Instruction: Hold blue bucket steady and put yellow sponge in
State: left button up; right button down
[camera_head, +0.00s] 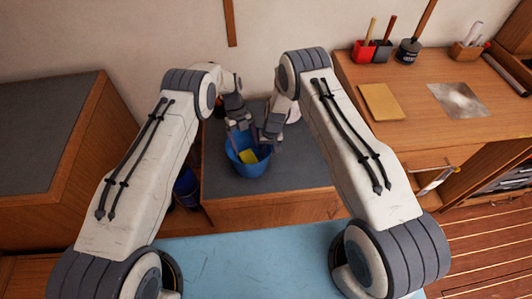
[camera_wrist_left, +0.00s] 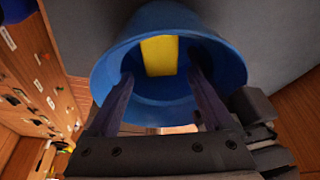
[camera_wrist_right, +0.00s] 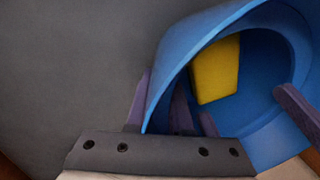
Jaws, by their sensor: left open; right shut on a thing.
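The blue bucket (camera_head: 236,164) stands on the grey-topped cabinet, and its open mouth shows in the left wrist view (camera_wrist_left: 105,68) and right wrist view (camera_wrist_right: 185,55). The yellow sponge (camera_head: 248,156) lies inside the bucket; it also shows in the left wrist view (camera_wrist_left: 159,55) and right wrist view (camera_wrist_right: 216,70). My left gripper (camera_wrist_left: 162,80) is open at the bucket's mouth, its fingers apart and pointing inside, with the sponge beyond them. My right gripper (camera_wrist_right: 160,95) is shut on the bucket's wall at the rim. Its fingertips are partly hidden by the bucket.
The grey cabinet top (camera_head: 305,165) is clear to the right of the bucket. A wooden desk (camera_head: 435,125) on the right holds a tan pad (camera_head: 381,102), a red cup (camera_head: 363,52) and other tools. Another dark blue container (camera_head: 186,188) stands low beside the cabinet.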

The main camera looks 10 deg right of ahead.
pick_arm(q)
jog(key=v, duration=1.2)
pick_arm(e)
jog(key=c, duration=0.7)
grip_release()
jog(key=shift+c, duration=0.2)
